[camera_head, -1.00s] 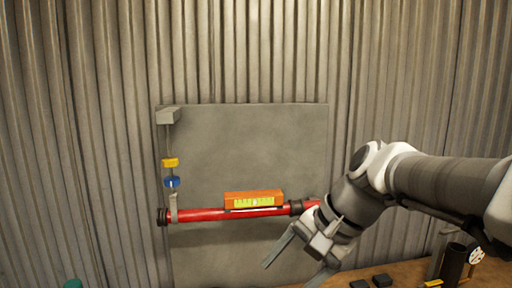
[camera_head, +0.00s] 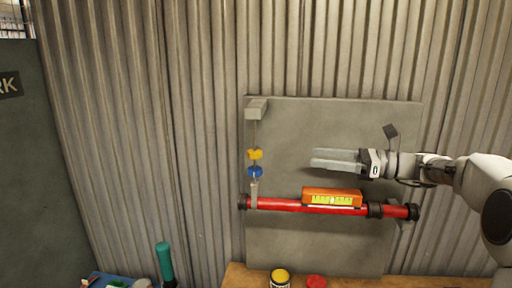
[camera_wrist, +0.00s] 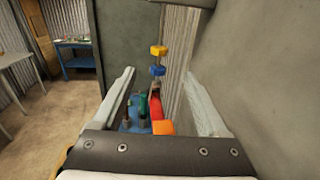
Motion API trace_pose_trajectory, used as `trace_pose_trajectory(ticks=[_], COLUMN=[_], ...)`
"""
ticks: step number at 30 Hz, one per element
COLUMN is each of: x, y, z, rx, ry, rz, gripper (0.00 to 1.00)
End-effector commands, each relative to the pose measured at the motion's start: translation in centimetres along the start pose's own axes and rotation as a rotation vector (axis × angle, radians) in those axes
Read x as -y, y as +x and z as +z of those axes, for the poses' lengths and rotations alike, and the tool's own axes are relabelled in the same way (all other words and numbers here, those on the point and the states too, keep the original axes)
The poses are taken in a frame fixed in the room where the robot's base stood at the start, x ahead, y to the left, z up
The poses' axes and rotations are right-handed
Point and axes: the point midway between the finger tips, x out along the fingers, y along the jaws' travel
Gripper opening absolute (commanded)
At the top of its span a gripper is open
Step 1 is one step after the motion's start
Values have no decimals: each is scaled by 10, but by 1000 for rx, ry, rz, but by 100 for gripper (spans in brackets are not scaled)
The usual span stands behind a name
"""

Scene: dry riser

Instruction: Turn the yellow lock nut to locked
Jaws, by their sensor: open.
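The yellow lock nut (camera_head: 255,154) sits on a thin vertical rod under a grey bracket (camera_head: 256,108) on the wall panel. A blue nut (camera_head: 255,172) is just below it on the same rod. In the wrist view the yellow nut (camera_wrist: 158,51) and blue nut (camera_wrist: 158,70) show ahead, between the finger lines. My gripper (camera_head: 312,160) is open and empty, fingers pointing left toward the yellow nut, at about its height and some way short of it. A red pipe (camera_head: 285,204) hangs level at the rod's lower end, with an orange level (camera_head: 332,197) on it.
The grey panel (camera_head: 340,125) is close beside my gripper. The level and pipe lie below my fingers. A wooden bench (camera_head: 240,276) holds a yellow-topped can (camera_head: 280,278) and a red lid (camera_head: 316,282). A green bottle (camera_head: 164,262) stands at lower left.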

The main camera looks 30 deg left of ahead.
Motion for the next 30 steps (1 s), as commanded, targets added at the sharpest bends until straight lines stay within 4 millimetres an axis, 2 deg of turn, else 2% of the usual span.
trace_pose_trajectory(ticks=[5,21,25,30], x=[-1,-1,-1,0], y=[24,139,158,170], z=[1,1,0,-1], rx=[1,-2,-1,-2], ry=[3,1,1,0], rz=[4,4,3,1], gripper=[76,76,76,76])
